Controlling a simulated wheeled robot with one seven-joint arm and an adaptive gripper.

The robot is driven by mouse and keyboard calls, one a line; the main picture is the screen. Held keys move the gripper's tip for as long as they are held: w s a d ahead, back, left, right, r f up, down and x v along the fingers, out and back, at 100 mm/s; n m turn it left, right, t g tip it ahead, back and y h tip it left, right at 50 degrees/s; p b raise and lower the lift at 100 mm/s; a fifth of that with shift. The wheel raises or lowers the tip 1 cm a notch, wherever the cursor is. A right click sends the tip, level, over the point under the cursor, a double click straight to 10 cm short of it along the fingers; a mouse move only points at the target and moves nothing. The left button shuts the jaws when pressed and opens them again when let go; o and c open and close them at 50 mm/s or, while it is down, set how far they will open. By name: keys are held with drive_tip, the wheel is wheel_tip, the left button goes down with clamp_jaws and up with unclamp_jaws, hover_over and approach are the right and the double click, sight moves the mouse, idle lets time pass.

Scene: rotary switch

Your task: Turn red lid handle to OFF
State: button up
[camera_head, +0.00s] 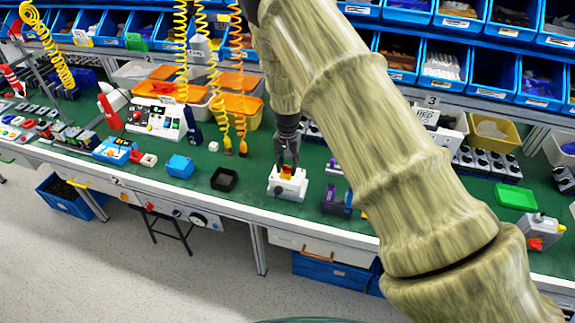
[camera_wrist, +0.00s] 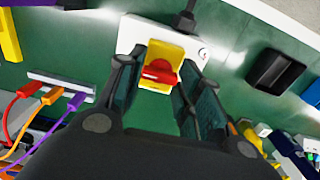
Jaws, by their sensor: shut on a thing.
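A white switch box (camera_head: 288,190) stands on the green bench top, below my gripper in the head view. In the wrist view the white box (camera_wrist: 134,32) carries a yellow plate (camera_wrist: 165,48) with a red handle (camera_wrist: 160,73) in its middle. My gripper (camera_head: 287,172) points down at the box. In the wrist view my gripper (camera_wrist: 163,76) has one finger on each side of the red handle and is shut on it. The fingers hide part of the yellow plate. I cannot read any ON or OFF marking.
A black tray (camera_head: 224,180) and a blue box (camera_head: 180,166) sit to the left. A block with purple plugs (camera_head: 332,195) stands close on the right. Coiled yellow hoses (camera_head: 181,50) hang behind. Another grey switch box (camera_head: 540,228) stands far right.

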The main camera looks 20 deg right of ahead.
drive_tip(key=shift+f+n, duration=0.15)
drive_tip(key=shift+n, duration=0.15)
drive_tip(key=n+b, duration=0.3)
drive_tip(key=shift+n, duration=0.4)
drive_tip(key=n+b, duration=0.2)
drive_tip(key=n, duration=0.2)
drive_tip(key=shift+n, duration=0.3)
drive_tip(key=n+b, duration=0.1)
drive_tip(key=n, duration=0.7)
drive_tip(key=shift+n+b, duration=0.3)
drive_tip(key=shift+b, duration=0.05)
drive_tip(key=o, duration=1)
drive_tip(key=shift+o, duration=0.2)
